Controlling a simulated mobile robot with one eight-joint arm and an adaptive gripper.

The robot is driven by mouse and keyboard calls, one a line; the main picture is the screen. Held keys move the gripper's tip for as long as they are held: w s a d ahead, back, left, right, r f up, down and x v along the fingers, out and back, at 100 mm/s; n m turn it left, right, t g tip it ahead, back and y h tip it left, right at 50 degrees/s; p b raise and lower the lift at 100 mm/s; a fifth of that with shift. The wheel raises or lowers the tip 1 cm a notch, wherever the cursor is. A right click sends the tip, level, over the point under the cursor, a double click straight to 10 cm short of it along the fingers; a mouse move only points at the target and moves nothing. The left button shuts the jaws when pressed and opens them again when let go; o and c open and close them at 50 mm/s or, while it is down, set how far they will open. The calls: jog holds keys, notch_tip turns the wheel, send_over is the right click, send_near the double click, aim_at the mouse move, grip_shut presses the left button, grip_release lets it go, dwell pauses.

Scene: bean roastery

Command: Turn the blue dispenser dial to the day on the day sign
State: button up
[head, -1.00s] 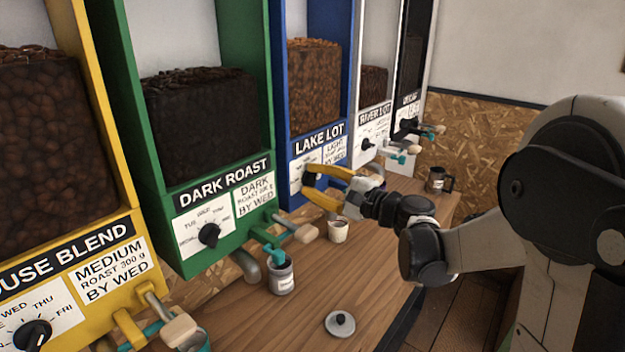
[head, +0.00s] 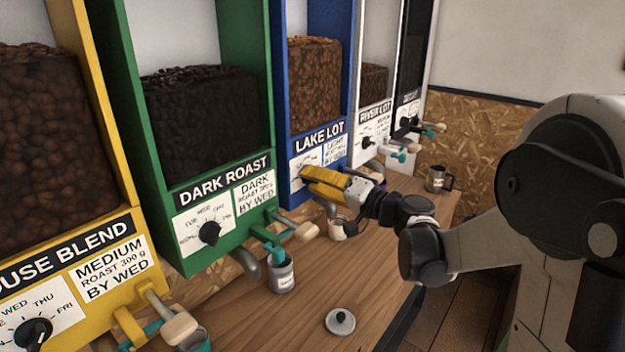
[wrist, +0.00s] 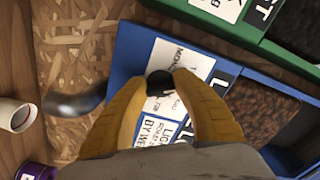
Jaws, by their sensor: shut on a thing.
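The blue dispenser (head: 283,95) is labelled LAKE LOT and holds brown beans. Its black dial (wrist: 160,80) sits between my two yellow fingertips in the wrist view, on a white day plate (wrist: 187,60). The day letters are mostly covered by my fingers, so I cannot read where the dial points. My gripper (head: 306,178) is shut on the dial; it also shows in the wrist view (wrist: 160,88). In the head view my fingers hide the dial. A white card (head: 334,150) beside the plate is partly hidden and its lower line is cut off. No separate day sign is distinguishable.
The green DARK ROAST dispenser (head: 215,175) stands to the left, the white RIVER LOT dispenser (head: 374,115) to the right. Below are a grey cup (head: 281,276), a cream cup (head: 337,231), a round lid (head: 340,321) and a dark mug (head: 437,179) on the wooden counter (head: 300,312).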

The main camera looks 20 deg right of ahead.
jog(key=shift+n, duration=0.8)
jog(key=o, duration=1.2)
jog(key=shift+d, duration=0.1)
jog(key=v, duration=1.2)
